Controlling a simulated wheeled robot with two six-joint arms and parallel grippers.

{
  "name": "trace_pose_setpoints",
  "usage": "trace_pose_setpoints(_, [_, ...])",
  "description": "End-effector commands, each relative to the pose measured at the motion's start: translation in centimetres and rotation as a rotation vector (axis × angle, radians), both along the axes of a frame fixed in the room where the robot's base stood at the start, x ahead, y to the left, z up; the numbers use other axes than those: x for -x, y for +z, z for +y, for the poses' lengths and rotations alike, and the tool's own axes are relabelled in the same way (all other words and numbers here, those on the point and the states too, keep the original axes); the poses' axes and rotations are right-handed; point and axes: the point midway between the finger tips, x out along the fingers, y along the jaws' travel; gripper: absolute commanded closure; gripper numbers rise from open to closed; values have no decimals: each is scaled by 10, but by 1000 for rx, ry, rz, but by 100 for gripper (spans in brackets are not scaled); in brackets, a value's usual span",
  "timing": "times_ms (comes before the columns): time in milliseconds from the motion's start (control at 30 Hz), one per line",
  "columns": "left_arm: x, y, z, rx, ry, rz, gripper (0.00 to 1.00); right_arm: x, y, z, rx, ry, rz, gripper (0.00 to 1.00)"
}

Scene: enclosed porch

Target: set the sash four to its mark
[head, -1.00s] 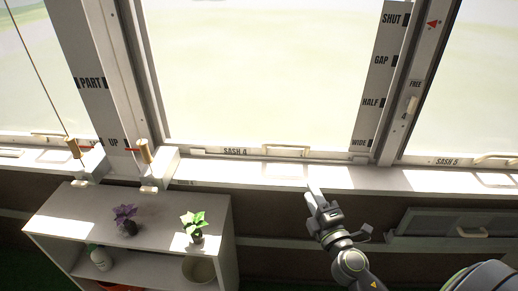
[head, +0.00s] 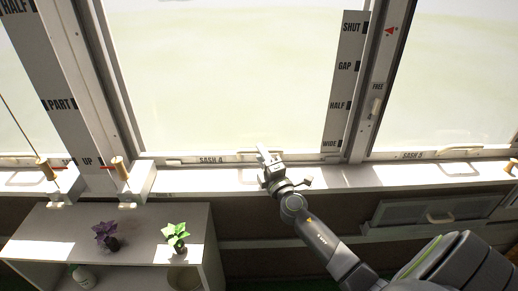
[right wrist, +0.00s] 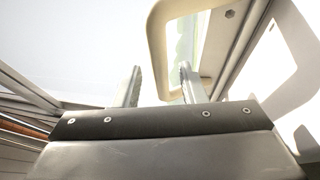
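Sash four is the large middle pane; its bottom rail, labelled SASH 4 (head: 212,160), lies low, just above the sill and below the WIDE line. The post to its right carries a scale (head: 345,85) reading SHUT, GAP, HALF and WIDE. My right gripper (head: 264,154) is at the sash's pull handle, which it partly covers in the head view. In the right wrist view the cream loop handle (right wrist: 153,45) is just ahead. The gripper's fingers (right wrist: 160,85) are apart, with one bar of the loop appearing between them; contact cannot be told. My left gripper is out of view.
A white shelf (head: 60,225) with potted plants (head: 175,238) stands below left. Brass pegs (head: 121,168) rise at the sill's left. Sash five (head: 412,156) is at right, beside a FREE-marked latch (head: 376,106). A vent panel (head: 395,213) hangs below the sill.

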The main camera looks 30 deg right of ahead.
Motion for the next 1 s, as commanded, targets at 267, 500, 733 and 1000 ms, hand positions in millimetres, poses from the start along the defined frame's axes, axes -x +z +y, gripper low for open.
trace_pose_setpoints(267, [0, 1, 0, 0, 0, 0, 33, -22, 4, -4, 0, 0, 1, 62])
trace_pose_setpoints(500, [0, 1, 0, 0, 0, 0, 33, -23, 4, -4, -1, 0, 1, 62])
trace_pose_setpoints(733, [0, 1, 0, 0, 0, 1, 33, -23, 4, -4, -1, 0, 1, 86])
trace_pose_setpoints(1000, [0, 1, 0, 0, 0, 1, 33, -23, 3, -4, -1, 0, 1, 100])
